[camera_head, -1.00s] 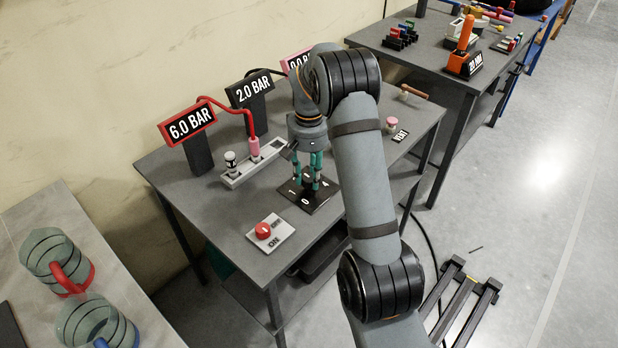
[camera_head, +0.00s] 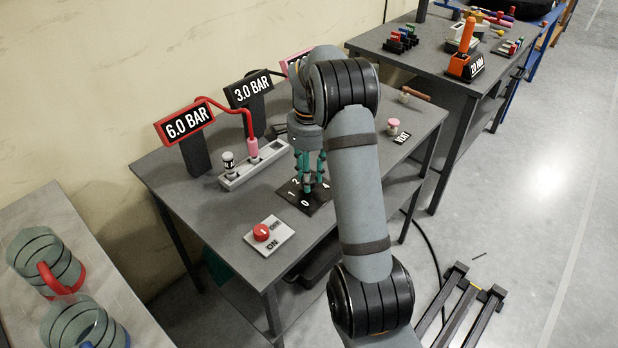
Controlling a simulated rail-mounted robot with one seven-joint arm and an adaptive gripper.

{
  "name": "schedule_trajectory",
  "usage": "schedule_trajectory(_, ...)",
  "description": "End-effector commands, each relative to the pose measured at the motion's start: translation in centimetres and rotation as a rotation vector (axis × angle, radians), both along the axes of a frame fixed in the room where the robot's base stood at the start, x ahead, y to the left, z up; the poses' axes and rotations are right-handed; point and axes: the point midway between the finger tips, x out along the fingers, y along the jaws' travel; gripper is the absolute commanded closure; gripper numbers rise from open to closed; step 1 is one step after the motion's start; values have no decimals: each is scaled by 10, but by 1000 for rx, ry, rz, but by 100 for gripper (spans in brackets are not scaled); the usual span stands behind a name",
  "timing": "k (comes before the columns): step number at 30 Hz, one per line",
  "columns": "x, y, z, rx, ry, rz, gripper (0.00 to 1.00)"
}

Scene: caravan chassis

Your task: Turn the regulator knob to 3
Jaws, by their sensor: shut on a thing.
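The regulator knob (camera_head: 308,189) is a small dark piece on a black dial plate (camera_head: 317,206) marked with white numerals; 0, 1, 2 and 4 show, and the 3 is hidden behind my gripper or arm. My gripper (camera_head: 310,184) points down over the plate, its green fingers shut around the knob, which they mostly hide. The black-framed display (camera_head: 249,91) behind it reads 3.0 BAR.
A red-framed display (camera_head: 187,123) reads 6.0 BAR. A grey socket strip (camera_head: 247,168) with plugs lies to the left. A pink-topped knob (camera_head: 393,125) stands at right.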

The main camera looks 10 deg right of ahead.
Motion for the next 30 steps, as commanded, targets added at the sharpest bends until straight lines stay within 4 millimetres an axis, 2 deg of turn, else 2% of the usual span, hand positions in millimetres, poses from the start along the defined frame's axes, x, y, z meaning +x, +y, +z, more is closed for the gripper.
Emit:
schedule_trajectory(9, 0, 0, 0, 0, -1, -87, 96)
schedule_trajectory(23, 0, 0, 0, 0, -1, -97, 96)
schedule_trajectory(24, 0, 0, 0, 0, -1, -97, 67)
schedule_trajectory(30, 0, 0, 0, 0, -1, -97, 56)
